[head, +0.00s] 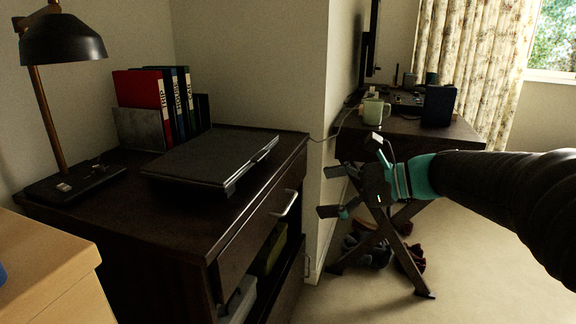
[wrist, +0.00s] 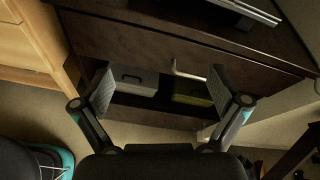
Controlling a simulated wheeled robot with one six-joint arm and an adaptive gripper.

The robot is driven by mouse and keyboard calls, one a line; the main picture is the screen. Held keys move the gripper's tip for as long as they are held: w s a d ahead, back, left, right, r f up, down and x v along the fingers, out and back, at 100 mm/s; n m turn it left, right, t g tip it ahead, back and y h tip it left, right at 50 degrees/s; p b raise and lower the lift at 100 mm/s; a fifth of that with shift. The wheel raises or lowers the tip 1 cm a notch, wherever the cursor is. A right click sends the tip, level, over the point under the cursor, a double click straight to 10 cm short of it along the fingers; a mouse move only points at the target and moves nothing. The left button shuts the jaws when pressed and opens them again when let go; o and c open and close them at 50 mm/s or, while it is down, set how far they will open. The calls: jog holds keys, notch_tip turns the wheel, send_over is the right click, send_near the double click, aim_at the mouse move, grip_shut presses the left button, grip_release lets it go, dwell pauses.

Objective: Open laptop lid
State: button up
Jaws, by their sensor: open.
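The laptop (head: 212,158) is dark and lies shut on top of the dark wooden cabinet (head: 180,222), with its lighter front edge facing right. In the wrist view only the edge of the laptop (wrist: 245,10) shows at the top. My gripper (head: 350,190) is open and empty, to the right of the cabinet and apart from the laptop. In the wrist view my gripper (wrist: 160,92) has its two fingers spread, with the cabinet's front beyond them.
A desk lamp (head: 62,38) and upright binders (head: 155,100) stand on the cabinet. A drawer handle (head: 286,204) sticks out of its front. A wall corner (head: 322,230) stands right of the cabinet. A desk with a mug (head: 374,112) is behind my arm.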

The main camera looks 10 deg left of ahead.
jog(key=w+a+r+m+y, duration=0.2)
jog(key=w+m+y, duration=0.2)
jog(key=w, duration=0.3)
jog(key=shift+n, duration=0.3)
jog(key=a, duration=0.4)
jog(key=w+a+b, duration=0.1)
jog(key=a, duration=0.8)
jog(key=shift+w+r, duration=0.1)
jog(key=shift+w, duration=0.05)
